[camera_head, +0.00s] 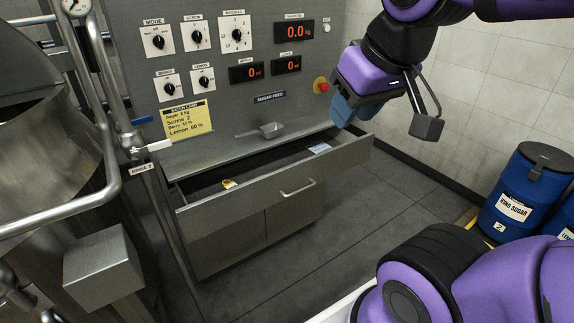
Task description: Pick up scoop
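The scoop (270,130) is a small grey metal scoop with a thin handle pointing left. It lies on the steel shelf (205,157) above the open drawer, against the control panel. My gripper (385,120) is at the upper right of the scoop, well apart from it. Its two fingers are spread wide with nothing between them.
An open drawer (250,201) below the shelf holds a yellow item (229,184) and a pale packet (319,148). The control panel (225,75) rises behind, with knobs and a red button (321,85). A steel vessel and pipes stand left. Blue drums (522,195) stand right.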

